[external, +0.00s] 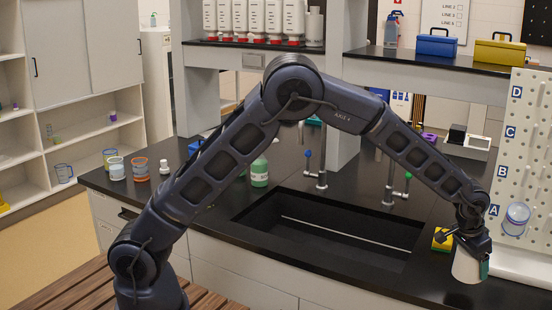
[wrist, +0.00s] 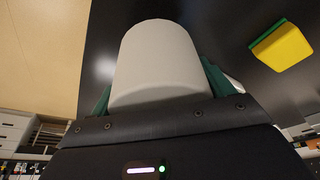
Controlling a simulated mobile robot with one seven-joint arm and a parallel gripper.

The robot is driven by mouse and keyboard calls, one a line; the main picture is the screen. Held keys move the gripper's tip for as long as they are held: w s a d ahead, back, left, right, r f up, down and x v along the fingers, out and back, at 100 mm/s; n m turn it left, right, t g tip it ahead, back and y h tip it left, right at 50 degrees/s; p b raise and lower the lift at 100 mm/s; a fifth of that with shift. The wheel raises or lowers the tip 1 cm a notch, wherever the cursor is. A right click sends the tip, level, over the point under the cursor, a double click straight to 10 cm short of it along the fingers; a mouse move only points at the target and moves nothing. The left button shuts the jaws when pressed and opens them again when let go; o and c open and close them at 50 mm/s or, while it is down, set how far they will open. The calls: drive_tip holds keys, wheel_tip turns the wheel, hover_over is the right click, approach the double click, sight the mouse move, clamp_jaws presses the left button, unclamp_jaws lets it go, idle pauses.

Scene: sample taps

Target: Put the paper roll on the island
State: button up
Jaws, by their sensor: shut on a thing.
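The white paper roll (external: 467,265) is in my gripper (external: 472,262) at the right front of the dark-topped island (external: 330,272), near its edge. In the wrist view the roll (wrist: 158,60) stands out between the two green fingers (wrist: 158,90), which are shut on it. In the external view the roll looks upright, its lower end close to the countertop. I cannot tell whether it touches the top.
A yellow and green sponge (external: 441,240) lies just behind the roll, also in the wrist view (wrist: 281,46). The open sink (external: 330,235) is to the left. A white pegboard rack (external: 525,170) stands at right. A green bottle (external: 259,172) and cups stand further left.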

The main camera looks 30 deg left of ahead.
drive_tip(key=shift+f, duration=2.5)
drive_tip(key=shift+f, duration=0.15)
drive_tip(key=o, duration=1)
drive_tip(key=shift+c, duration=0.2)
